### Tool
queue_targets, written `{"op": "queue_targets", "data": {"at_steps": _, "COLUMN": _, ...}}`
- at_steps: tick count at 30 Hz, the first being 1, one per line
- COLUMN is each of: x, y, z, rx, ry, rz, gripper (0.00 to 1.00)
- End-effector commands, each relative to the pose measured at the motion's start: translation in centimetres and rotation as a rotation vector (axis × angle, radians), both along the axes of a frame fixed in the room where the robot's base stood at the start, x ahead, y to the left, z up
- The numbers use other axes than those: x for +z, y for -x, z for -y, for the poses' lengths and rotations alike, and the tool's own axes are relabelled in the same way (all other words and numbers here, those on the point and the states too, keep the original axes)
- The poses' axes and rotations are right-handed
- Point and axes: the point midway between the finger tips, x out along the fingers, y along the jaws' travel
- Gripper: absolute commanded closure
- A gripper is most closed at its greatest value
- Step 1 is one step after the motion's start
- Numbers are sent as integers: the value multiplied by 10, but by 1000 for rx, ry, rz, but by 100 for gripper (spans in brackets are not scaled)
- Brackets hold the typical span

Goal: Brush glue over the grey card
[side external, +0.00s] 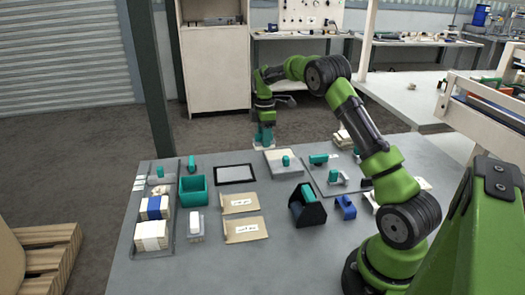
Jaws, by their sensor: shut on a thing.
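The grey card (236,173) appears to be the pale grey rectangle with a black border, lying flat near the middle left of the table. My gripper (266,126) is beyond the card and to its right, near the table's far edge, pointing down. It is shut on a small teal thing (266,138), which looks like a handle with a pale part below it. I cannot tell for sure that this is the brush, or whether it touches the table. No glue can be made out for certain.
A teal open box (193,190) stands left of the card. Two brown envelopes (240,203) lie in front of it. A pale board with a teal knob (285,161) lies to its right. A long tray (153,237) holds stacks at the left. A black holder (307,209) stands right of the envelopes.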

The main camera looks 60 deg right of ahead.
Motion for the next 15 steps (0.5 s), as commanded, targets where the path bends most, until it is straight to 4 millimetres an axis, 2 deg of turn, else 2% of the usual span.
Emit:
{"op": "queue_targets", "data": {"at_steps": 1, "x": 1, "y": -7, "z": -20, "rx": 15, "ry": -1, "rz": 0, "gripper": 78}}
{"op": "queue_targets", "data": {"at_steps": 6, "x": -2, "y": -16, "z": -62, "rx": -5, "ry": -2, "rz": -2, "gripper": 78}}
{"op": "queue_targets", "data": {"at_steps": 8, "x": -5, "y": -16, "z": -69, "rx": -31, "ry": 0, "rz": -4, "gripper": 78}}
{"op": "queue_targets", "data": {"at_steps": 15, "x": -17, "y": -15, "z": -67, "rx": -87, "ry": 4, "rz": -5, "gripper": 78}}
